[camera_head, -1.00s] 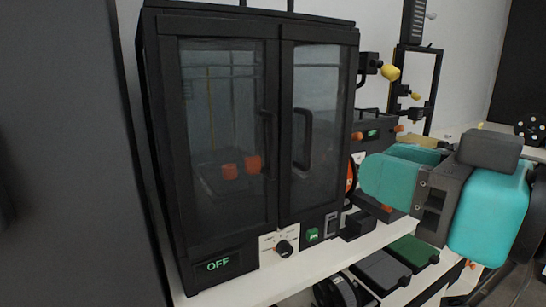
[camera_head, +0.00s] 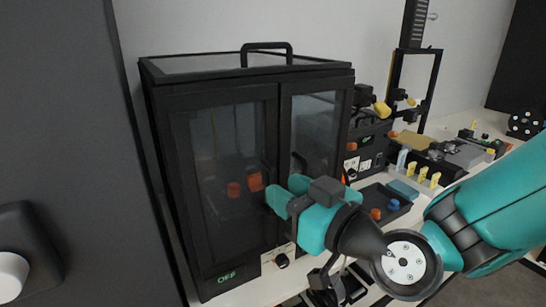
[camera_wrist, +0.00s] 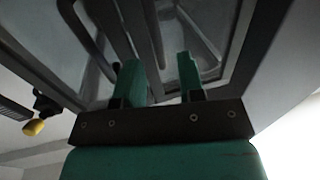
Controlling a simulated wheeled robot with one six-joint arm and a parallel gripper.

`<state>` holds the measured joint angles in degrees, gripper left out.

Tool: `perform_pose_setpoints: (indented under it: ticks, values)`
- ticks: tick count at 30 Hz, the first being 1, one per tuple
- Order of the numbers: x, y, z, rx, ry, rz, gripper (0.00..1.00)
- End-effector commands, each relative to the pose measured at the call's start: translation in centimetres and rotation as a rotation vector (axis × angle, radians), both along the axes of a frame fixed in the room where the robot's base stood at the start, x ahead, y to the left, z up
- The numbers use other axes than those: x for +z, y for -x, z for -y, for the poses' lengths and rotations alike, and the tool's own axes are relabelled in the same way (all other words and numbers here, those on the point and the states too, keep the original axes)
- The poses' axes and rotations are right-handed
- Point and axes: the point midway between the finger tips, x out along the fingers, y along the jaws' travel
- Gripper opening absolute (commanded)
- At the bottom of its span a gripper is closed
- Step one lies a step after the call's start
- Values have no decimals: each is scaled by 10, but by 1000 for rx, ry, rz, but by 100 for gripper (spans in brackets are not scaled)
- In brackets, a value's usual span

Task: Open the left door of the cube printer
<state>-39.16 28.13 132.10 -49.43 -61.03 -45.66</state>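The cube printer (camera_head: 180,80) is a black cabinet with two glazed doors. Its left door (camera_head: 222,140) appears closed, as does the right door (camera_head: 316,120). Orange parts show behind the left glass. My gripper (camera_head: 286,192) is in front of the doors near the middle seam and hides part of the handle area in the head view. In the wrist view my gripper (camera_wrist: 158,68) has its two teal fingers apart, pointing at the door fronts. Dark handle bars show near and beyond the fingertips. I cannot tell whether a bar lies between the fingers or touches them.
A lit OFF display (camera_head: 228,277) and a knob (camera_head: 282,261) sit below the doors. A dark grey panel (camera_head: 70,120) stands close on the left. Several boxes and small parts, including a dark tray (camera_head: 385,203), occupy the bench to the right.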

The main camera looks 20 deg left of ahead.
Motion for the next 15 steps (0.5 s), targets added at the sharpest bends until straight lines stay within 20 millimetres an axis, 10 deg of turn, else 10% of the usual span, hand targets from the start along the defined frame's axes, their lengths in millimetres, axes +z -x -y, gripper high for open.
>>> perform_pose_setpoints:
  ticks: [15]
  values:
    - [0, -19, -34, 0, -1, 0, 36]
